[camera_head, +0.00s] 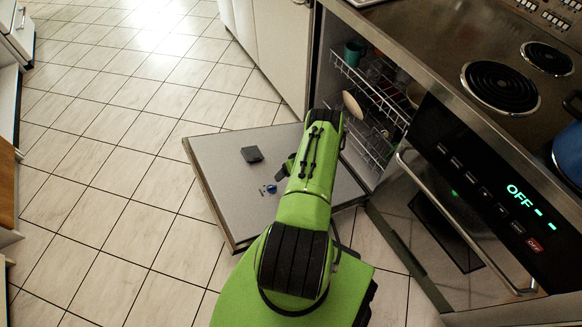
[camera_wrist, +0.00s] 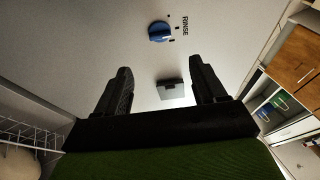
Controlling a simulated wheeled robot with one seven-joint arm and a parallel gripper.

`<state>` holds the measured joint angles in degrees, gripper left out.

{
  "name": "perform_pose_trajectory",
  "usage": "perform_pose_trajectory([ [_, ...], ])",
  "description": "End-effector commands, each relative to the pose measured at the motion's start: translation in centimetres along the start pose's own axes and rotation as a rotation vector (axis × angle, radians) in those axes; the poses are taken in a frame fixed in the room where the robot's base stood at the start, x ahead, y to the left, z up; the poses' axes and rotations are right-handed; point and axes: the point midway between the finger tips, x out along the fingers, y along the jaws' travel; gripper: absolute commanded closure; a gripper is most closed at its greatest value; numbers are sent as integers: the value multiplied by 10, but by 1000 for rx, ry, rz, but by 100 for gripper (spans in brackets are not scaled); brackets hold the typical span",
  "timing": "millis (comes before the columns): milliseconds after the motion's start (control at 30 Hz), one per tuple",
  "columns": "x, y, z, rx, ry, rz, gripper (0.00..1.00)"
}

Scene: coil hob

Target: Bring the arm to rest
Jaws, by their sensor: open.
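My green arm (camera_head: 308,190) reaches forward over the lowered dishwasher door (camera_head: 215,155), and it hides part of that door. My gripper (camera_wrist: 160,92) shows in the wrist view as two dark fingers held wide apart, with nothing between them. In the head view the gripper is mostly hidden by the arm; a dark part shows at the arm's left side. The wrist view faces the door's inner panel (camera_wrist: 75,50), with a blue knob (camera_wrist: 160,32) marked RINSE and a dark square piece (camera_wrist: 170,90) beyond the fingers.
The dishwasher rack (camera_head: 370,105) holds dishes, right of the arm. The oven (camera_head: 470,200) reads OFF, below a hob with coil burners (camera_head: 500,86). A blue pot (camera_head: 570,150) stands at the right edge. The tiled floor (camera_head: 110,150) at left is clear.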

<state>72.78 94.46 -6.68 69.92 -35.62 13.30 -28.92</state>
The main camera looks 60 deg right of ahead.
Motion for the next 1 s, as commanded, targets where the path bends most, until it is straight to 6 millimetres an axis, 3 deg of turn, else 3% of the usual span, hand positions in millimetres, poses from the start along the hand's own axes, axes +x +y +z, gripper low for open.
perform_pose_trajectory([
  [33,-14,-1,-1,0,1,0,30],
  [200,-33,0,0,1,0,0,30],
  [867,-34,-1,-1,-2,0,0,30],
  [933,-42,-6,-12,-15,-3,5,30],
  [1000,-63,-22,-36,-46,-11,18,30],
])
